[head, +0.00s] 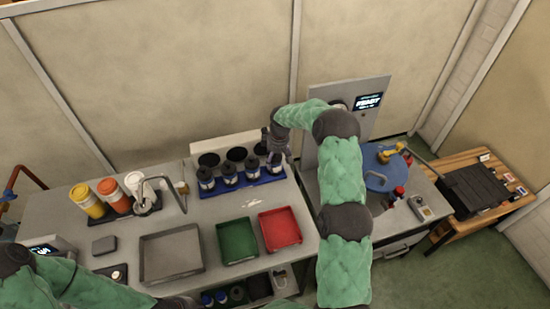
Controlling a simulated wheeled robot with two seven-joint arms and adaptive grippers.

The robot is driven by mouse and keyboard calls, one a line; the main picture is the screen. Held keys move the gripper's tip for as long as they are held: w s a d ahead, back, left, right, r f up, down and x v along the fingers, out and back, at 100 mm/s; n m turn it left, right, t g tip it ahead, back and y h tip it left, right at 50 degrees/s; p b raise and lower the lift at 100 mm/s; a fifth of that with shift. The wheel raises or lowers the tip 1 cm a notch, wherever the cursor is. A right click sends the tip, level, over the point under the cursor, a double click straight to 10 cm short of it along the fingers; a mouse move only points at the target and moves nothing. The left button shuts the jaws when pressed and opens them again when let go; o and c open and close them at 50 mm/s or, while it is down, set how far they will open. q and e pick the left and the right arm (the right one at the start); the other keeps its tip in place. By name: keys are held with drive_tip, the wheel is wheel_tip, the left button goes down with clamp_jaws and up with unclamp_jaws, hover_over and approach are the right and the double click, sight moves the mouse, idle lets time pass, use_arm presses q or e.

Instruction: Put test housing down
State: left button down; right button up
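Several dark cylindrical housings with pale bands stand upright in a row in a blue rack (238,187) at the back of the bench. The rightmost housing (274,164) is directly below my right gripper (274,150). The fingers are small and dark here, so I cannot tell whether they grip it or which housing is the test housing. My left arm crosses the lower left corner. Its dark end is cut off by the bottom edge, and its fingers are not visible.
A grey tray (172,253), a green tray (237,240) and a red tray (281,229) lie in front of the rack. Yellow, orange and white bottles (87,201) stand left. A blue round plate (384,169) and a READY screen (368,101) are right.

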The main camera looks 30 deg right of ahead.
sight(278, 158)
wheel_tip(278, 158, up, 12)
drive_tip(key=s, duration=0.1)
drive_tip(key=shift+s+d+p, duration=0.15)
drive_tip(key=shift+d+p, duration=0.15)
drive_tip(key=shift+p, duration=0.15)
